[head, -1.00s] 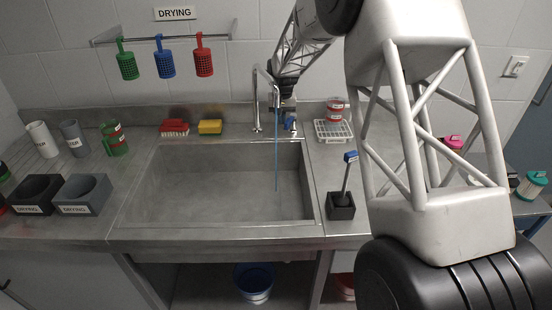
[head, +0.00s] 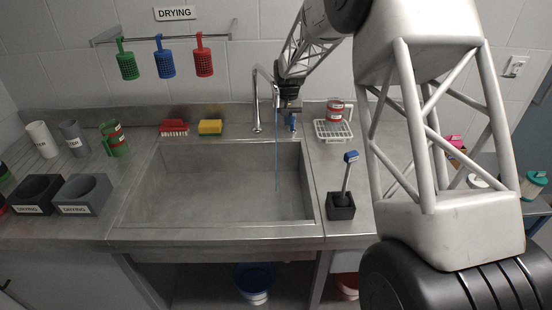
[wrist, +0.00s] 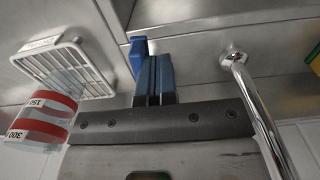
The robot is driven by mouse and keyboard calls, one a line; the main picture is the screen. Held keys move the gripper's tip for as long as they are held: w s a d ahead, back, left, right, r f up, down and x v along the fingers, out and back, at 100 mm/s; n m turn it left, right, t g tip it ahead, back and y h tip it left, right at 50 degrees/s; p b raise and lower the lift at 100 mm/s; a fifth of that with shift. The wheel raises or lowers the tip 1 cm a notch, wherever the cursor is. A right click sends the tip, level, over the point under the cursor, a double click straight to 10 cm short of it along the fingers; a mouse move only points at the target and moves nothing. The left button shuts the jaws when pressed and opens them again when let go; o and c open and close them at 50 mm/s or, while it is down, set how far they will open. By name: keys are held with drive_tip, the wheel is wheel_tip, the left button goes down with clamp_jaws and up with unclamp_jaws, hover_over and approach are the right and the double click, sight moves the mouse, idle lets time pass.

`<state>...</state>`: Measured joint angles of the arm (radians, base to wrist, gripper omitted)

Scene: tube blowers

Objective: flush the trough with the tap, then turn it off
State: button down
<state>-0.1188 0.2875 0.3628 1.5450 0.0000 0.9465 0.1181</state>
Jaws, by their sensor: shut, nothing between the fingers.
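The steel trough (head: 175,205) is set in the counter at the middle of the head view. The chrome tap (head: 255,105) stands at its back edge, and its spout pipe also shows in the wrist view (wrist: 262,120). A thin blue stream of water (head: 277,155) falls from the spout into the trough. The blue tap lever (head: 292,122) is right of the spout; it also shows in the wrist view (wrist: 137,57). My gripper (wrist: 154,60) is shut and empty, its fingers close beside the lever. I cannot tell whether they touch.
A wire rack (head: 333,131) with a red-banded cup (head: 335,110) is just right of the tap. A brush in a dark holder (head: 341,206) stands right of the trough. A red brush (head: 174,127) and yellow sponge (head: 210,127) lie behind it.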

drive_tip(key=shift+d, duration=0.45)
drive_tip(key=shift+a, duration=0.2)
drive_tip(key=shift+a, duration=0.45)
drive_tip(key=shift+r, duration=0.15)
wheel_tip(320, 180, up, 7)
idle(1.3)
idle(0.4)
